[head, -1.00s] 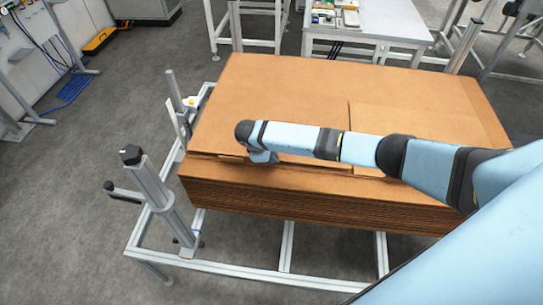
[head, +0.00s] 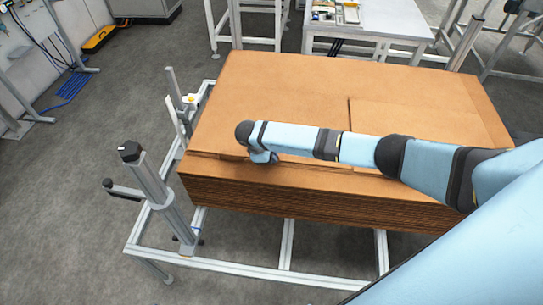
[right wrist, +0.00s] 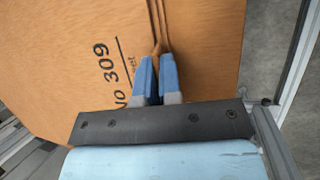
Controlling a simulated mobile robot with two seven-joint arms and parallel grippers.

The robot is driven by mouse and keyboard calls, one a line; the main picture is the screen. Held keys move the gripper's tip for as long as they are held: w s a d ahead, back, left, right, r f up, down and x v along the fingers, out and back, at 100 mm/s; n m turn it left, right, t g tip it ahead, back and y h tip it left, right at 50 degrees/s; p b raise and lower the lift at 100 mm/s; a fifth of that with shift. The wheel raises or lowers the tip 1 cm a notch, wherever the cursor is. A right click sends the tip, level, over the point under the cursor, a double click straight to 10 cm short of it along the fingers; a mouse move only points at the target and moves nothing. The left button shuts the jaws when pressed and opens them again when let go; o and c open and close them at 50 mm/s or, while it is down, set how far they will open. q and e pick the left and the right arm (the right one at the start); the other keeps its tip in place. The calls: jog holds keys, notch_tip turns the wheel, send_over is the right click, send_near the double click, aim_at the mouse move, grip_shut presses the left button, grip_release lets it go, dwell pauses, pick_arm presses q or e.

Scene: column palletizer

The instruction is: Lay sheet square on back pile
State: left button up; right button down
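A brown cardboard sheet (head: 290,90) lies on top of a thick pile of flat cardboard (head: 300,198), with seams across its upper face. My right gripper (head: 263,157) is low at the pile's front edge, left of the middle, with its fingertips largely hidden by the wrist. In the right wrist view, the two blue fingers (right wrist: 157,62) are close together, with a thin cardboard edge running between their tips. Printed board with "NO 309" (right wrist: 105,65) shows left of them. My left gripper is not in view.
The pile rests on a grey metal frame (head: 245,272) with a post and black knob (head: 150,185) at front left. A smaller post (head: 173,95) stands behind it. A white table (head: 385,22) with items is at the back.

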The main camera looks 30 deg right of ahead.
jog(key=shift+f, duration=0.15)
jog(key=c, duration=1.2)
grip_release()
jog(key=v, duration=1.4)
jog(key=shift+f+b, duration=0.1)
jog(key=shift+b, duration=0.3)
jog(key=s+a+f+m+t+y+p, duration=0.2)
jog(key=s+a+f+t+y, duration=0.45)
jog(key=s+a+f, duration=0.7)
jog(key=s+d+r+m+t, duration=0.1)
jog(key=s+d, duration=0.2)
jog(key=s, duration=0.2)
jog(key=s+d+r+m+t+y, duration=0.1)
jog(key=s+d+r+m+t, duration=0.1)
jog(key=s, duration=0.3)
jog(key=s+d+r+m+t+y+p, duration=0.1)
jog(key=s+d+r+m+t, duration=0.1)
jog(key=s+d, duration=0.2)
jog(key=shift+s+d, duration=0.25)
jog(key=shift+s, duration=0.55)
